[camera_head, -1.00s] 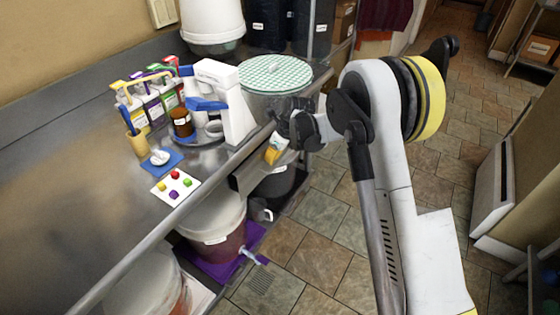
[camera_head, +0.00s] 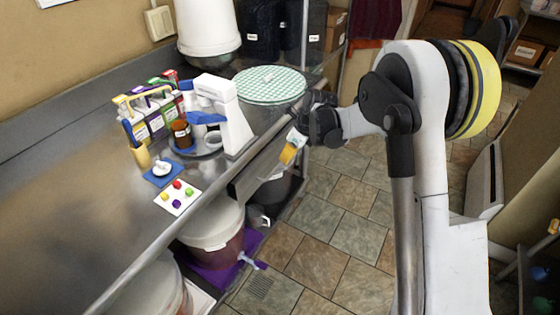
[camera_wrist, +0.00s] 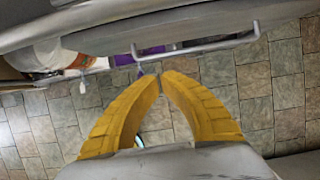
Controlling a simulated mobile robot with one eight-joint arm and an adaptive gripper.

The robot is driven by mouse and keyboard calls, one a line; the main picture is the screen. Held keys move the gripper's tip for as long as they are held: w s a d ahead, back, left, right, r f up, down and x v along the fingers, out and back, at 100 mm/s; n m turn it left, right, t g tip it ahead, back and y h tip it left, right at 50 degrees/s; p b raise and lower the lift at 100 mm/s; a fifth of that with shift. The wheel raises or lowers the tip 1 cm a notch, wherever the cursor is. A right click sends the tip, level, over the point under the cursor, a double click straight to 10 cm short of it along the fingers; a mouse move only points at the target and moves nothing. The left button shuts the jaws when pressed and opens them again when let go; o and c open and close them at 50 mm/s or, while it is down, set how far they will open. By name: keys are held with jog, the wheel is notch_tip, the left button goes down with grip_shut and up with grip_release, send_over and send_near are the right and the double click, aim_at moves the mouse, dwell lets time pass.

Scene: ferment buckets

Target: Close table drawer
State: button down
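The grey metal table drawer (camera_head: 246,183) is under the front edge of the steel table, left of my gripper. How far it stands out is hard to tell. Its bar handle (camera_wrist: 200,47) shows in the wrist view, beyond my fingertips. My gripper (camera_head: 287,156) is beside the drawer's far end in the head view, pointing down and left. In the wrist view its yellow fingers (camera_wrist: 161,75) come together at the tips with nothing between them. They appear just short of the handle, with no clear contact.
The steel tabletop (camera_head: 70,210) holds bottles, a white-and-blue device (camera_head: 225,115) and a card with coloured pieces (camera_head: 177,197). A lidded bucket (camera_head: 213,225) stands below on a purple mat (camera_head: 252,246). Tiled floor (camera_head: 345,220) is open to the right.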

jog(key=s+a+f+t+y, duration=0.1)
jog(key=s+a+f+y, duration=0.15)
jog(key=s, duration=0.55)
jog(key=t+y+b, duration=0.1)
jog(key=t+b, duration=0.1)
jog(key=b, duration=0.4)
send_near(242, 196)
jog(key=x, duration=0.6)
jog(key=shift+s+d+f, duration=0.15)
jog(key=shift+a, duration=0.3)
jog(key=shift+w, duration=0.25)
